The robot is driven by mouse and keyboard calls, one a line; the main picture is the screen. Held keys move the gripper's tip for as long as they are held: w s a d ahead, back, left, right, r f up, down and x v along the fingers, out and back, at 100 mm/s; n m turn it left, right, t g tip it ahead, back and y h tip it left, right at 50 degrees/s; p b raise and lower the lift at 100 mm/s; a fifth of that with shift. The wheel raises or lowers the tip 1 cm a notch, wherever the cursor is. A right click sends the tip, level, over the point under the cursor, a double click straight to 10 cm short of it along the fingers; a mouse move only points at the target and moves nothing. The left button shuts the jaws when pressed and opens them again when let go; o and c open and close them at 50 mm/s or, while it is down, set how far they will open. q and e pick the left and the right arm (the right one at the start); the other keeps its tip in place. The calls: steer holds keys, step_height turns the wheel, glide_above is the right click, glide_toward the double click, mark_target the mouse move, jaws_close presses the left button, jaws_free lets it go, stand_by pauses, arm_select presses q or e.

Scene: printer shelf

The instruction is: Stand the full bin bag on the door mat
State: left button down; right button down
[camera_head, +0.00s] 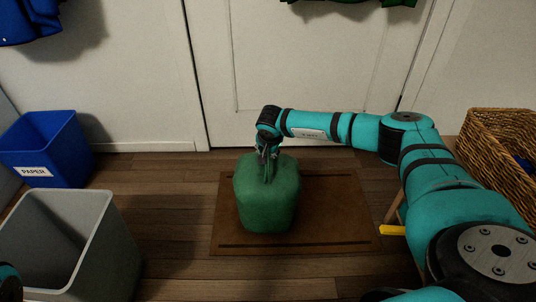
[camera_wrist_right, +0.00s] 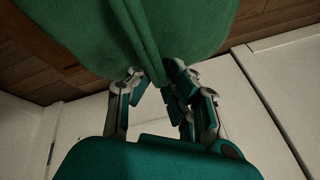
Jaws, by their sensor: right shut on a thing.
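The full green bin bag (camera_head: 267,202) is upright over the brown door mat (camera_head: 335,215), left of its middle, in the head view. I cannot tell whether its base rests on the mat or hangs just above it. My right gripper (camera_head: 268,155) is shut on the gathered top of the bag. In the right wrist view the gripper fingers (camera_wrist_right: 160,88) pinch the bag's neck, and the green bag (camera_wrist_right: 85,30) fills the top. My left gripper is out of view; only a bit of my left arm shows at the lower left edge.
A grey open bin (camera_head: 100,245) stands at the lower left, with a blue bin labelled PAPER (camera_head: 65,145) behind it. A white door (camera_head: 310,70) is behind the mat. A wicker basket (camera_head: 500,130) is at the right. Wooden floor is clear left of the mat.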

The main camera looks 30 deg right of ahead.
steer(key=shift+r, duration=0.1)
steer(key=c, duration=1.3)
jaws_free()
steer(key=shift+c, duration=0.2)
